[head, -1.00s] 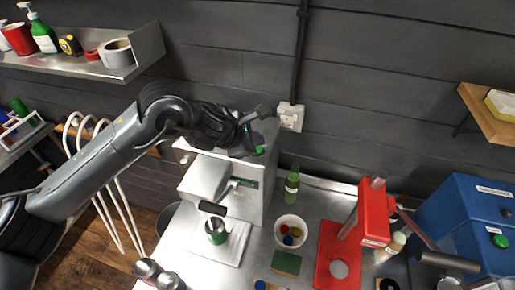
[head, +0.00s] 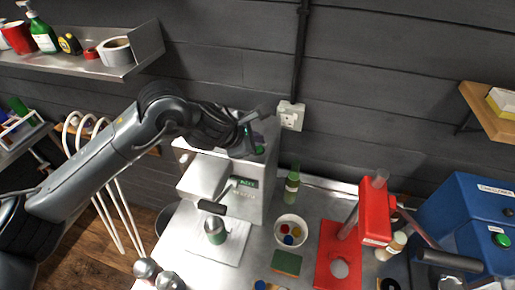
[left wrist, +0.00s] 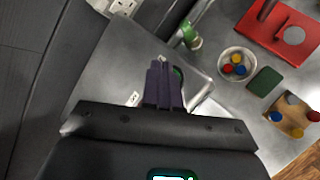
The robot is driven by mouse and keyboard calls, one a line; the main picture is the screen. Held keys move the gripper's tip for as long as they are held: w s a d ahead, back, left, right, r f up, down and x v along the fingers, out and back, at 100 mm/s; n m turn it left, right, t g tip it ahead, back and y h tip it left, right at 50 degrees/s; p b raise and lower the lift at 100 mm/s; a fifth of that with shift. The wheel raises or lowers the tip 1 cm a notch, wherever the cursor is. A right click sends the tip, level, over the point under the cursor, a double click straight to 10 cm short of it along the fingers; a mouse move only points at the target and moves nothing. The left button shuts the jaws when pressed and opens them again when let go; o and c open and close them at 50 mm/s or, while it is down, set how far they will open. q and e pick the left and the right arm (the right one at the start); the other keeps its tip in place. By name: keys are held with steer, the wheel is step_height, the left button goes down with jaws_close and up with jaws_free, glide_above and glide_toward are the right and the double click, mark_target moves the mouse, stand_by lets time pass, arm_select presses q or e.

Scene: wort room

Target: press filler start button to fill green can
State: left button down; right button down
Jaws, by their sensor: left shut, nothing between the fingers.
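The green can (head: 215,236) stands upright on the filler's tray, below the black-handled spout. My left gripper (head: 248,140) is shut and empty, pointing down at the button; its fingers (left wrist: 162,85) partly cover the button in the left wrist view. Whether they touch it I cannot tell. My right gripper is not in view.
A green bottle (head: 292,187), a white bowl of coloured caps (head: 291,231) and a green sponge (head: 286,263) stand right of the filler. A red capper (head: 374,215) and a blue machine (head: 465,205) are farther right. A wall socket (head: 290,115) is close behind my gripper.

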arm_select(q)
steer(key=shift+f, duration=0.2)
steer(key=shift+f+b, duration=0.4)
steer(key=shift+b, duration=0.1)
stand_by(0.5)
steer(key=shift+r, duration=0.15)
stand_by(0.3)
steer(key=shift+r+p, duration=0.4)
steer(key=shift+r, duration=0.3)
steer(key=shift+r+p, duration=1.45)
steer(key=shift+r, duration=1.05)
